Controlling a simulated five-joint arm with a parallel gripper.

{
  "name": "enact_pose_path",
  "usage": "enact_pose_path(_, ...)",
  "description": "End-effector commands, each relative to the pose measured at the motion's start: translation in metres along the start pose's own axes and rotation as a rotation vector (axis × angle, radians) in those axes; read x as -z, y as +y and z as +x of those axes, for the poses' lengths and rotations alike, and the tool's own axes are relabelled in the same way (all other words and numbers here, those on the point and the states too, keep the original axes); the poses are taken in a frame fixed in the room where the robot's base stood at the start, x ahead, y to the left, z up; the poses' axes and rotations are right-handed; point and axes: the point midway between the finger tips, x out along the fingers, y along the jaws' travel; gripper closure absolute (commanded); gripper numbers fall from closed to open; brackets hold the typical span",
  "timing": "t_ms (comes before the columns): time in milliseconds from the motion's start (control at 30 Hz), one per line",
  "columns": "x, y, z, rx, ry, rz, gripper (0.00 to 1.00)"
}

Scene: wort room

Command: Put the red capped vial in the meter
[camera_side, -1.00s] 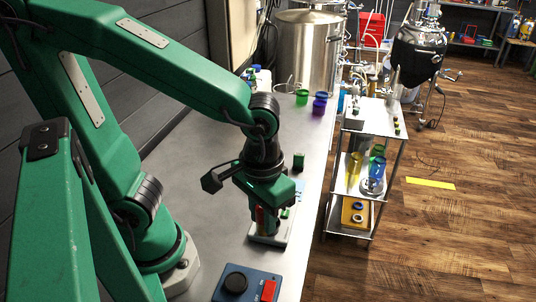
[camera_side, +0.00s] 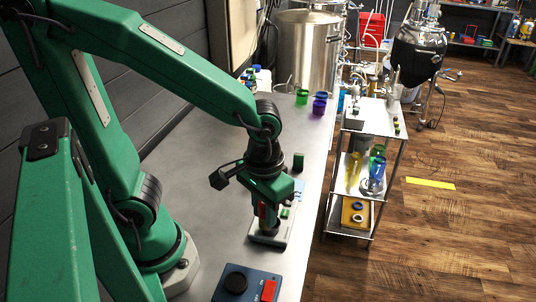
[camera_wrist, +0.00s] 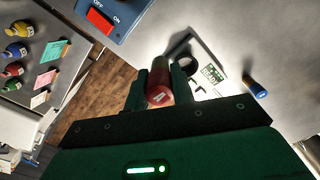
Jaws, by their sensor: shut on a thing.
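My gripper (camera_side: 263,212) is shut on the red capped vial (camera_side: 262,209) and holds it about upright. In the wrist view, the vial's red cap (camera_wrist: 159,95) sits between the two fingers (camera_wrist: 160,88).
A blue box (camera_side: 236,284) with a red switch (camera_side: 268,290) stands at the near table edge. A blue vial (camera_wrist: 255,87) is on the table past the meter. A shelf cart (camera_side: 372,118) is to the right.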

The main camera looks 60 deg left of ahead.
Motion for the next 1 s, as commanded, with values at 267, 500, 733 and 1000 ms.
enact_pose_path(267,0.027,-0.022,0.021,0.003,-0.004,-0.005,1.00)
enact_pose_path(500,0.047,-0.038,0.037,0.003,-0.003,-0.003,1.00)
enact_pose_path(733,0.053,-0.043,0.041,0.002,-0.002,0.000,1.00)
enact_pose_path(1000,0.053,-0.043,0.049,0.003,-0.003,0.001,1.00)
